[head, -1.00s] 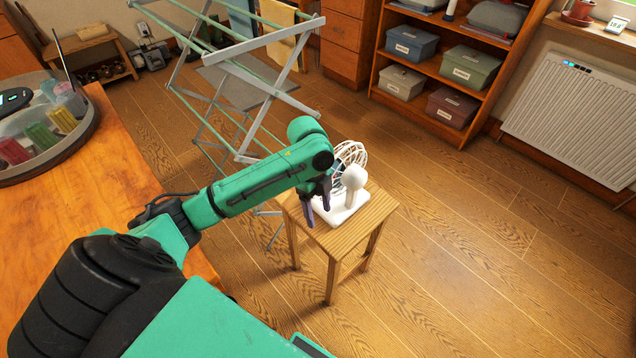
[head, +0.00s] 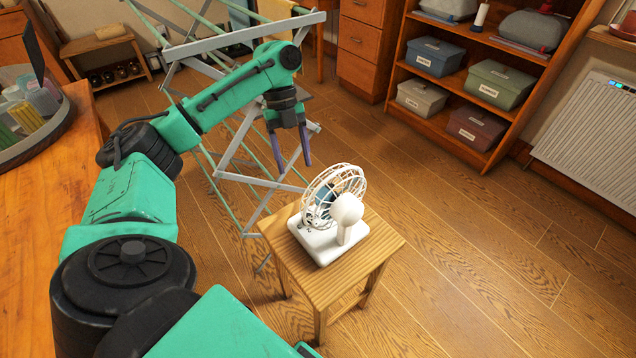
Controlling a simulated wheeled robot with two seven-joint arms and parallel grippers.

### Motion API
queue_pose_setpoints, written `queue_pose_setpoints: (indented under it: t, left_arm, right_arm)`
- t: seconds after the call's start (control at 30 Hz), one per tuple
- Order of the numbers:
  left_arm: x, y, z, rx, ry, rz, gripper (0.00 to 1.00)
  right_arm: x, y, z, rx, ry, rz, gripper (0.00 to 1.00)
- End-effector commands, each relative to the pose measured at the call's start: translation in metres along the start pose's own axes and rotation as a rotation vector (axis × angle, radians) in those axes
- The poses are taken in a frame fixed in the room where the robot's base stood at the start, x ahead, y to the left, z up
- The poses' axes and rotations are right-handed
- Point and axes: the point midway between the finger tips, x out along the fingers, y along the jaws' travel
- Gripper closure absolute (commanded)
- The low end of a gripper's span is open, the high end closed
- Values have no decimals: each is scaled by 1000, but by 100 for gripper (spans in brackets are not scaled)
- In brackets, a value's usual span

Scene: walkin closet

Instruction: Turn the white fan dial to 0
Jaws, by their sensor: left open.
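The white fan (head: 343,216) stands upright on a small wooden stool (head: 376,251), with its round wire cage tilted and its motor housing facing me. Its square white base (head: 326,246) rests on the stool top. Some small dark marks show on the base near its left side; I cannot make out the dial or its setting. My left gripper (head: 293,169) is open and empty, pointing down, above and to the left of the fan and apart from it. My right gripper is not in view.
A folding drying rack (head: 233,150) stands behind and left of the stool, close to my left arm. A wooden table (head: 45,200) with a round tray is at left. A shelf with boxes (head: 501,84) and a radiator (head: 590,130) are at the back right. The floor right of the stool is clear.

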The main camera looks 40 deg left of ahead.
Motion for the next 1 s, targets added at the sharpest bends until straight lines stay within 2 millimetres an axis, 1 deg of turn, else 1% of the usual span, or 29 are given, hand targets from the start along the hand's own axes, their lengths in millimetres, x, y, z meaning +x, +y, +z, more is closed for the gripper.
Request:
queue_pose_setpoints:
  t: [0.03, 0.1, 0.17, 0.27, 0.37, 0.6, 0.7, 0.83, 1.0]
  left_arm:
    - [12, 0, 5, 0, 0, -1, 33]
    - [16, 0, 7, 0, 0, 0, 33]
    - [18, 0, 6, 0, 0, 1, 33]
    - [29, 0, 6, -1, 0, 3, 33]
    - [52, 1, 6, 0, 2, 4, 33]
    - [117, 1, 6, -2, 3, 3, 33]
    - [139, 0, 5, -1, 4, 1, 33]
    - [155, 0, 5, -1, 2, -1, 33]
    - [159, 0, 5, 0, 2, -2, 33]
  right_arm:
    - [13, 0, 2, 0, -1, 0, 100]
    - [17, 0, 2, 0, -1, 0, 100]
    - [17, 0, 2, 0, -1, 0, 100]
    - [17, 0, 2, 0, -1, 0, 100]
    - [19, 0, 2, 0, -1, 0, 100]
    - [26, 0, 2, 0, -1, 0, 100]
    - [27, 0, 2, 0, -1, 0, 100]
    - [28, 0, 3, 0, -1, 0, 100]
    - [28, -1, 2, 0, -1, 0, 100]
